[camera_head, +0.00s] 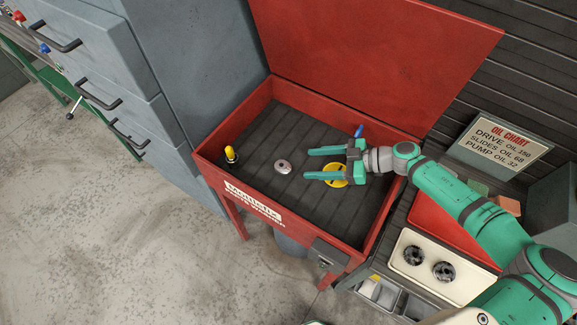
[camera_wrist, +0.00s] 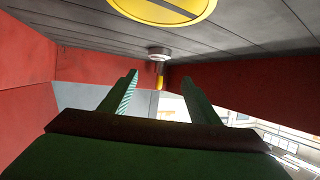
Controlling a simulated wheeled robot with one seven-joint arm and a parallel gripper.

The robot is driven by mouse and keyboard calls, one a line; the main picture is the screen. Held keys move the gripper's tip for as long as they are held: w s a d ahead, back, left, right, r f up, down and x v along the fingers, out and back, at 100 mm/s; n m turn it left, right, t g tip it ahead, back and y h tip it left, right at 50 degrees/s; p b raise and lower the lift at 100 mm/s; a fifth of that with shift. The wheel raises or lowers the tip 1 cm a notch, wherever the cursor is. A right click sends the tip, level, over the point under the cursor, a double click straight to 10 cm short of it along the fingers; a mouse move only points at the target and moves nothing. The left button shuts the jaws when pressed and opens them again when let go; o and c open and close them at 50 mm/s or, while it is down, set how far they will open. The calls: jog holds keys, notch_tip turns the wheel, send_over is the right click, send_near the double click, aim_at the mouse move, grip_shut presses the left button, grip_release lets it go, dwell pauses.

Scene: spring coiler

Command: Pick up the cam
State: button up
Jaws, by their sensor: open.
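The cam seems to be the small round silver piece (camera_head: 283,167) lying on the dark ribbed floor of the red parts washer (camera_head: 213,158). My gripper (camera_head: 308,163) is open and empty, its two green fingers pointing left towards the silver piece, a short way to its right and apart from it. In the wrist view, which looks upside down, the silver piece (camera_wrist: 158,51) shows ahead, between the directions of the open fingers (camera_wrist: 160,79). Its fine shape is too small to tell.
A yellow disc (camera_head: 336,180) with dark marks lies under my gripper. A yellow-topped upright item (camera_head: 230,153) stands left of the silver piece. A blue-ended item (camera_head: 359,130) is behind my gripper. Red walls and a raised lid (camera_head: 380,55) bound the basin.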

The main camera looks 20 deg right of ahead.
send_near(279, 165)
jog(key=shift+w+a+f, duration=0.1)
jog(key=shift+w+a, duration=0.1)
jog(key=shift+a, duration=0.4)
jog(key=shift+w+a, duration=0.25)
jog(key=shift+a, duration=0.3)
jog(key=shift+d+f+x, duration=0.1)
jog(key=shift+f+x, duration=0.05)
jog(key=shift+x, duration=1.05)
jog(key=shift+d+f+x, duration=0.1)
jog(key=shift+x, duration=1.15)
jog(key=shift+w, duration=0.1)
jog(key=c, duration=1.2)
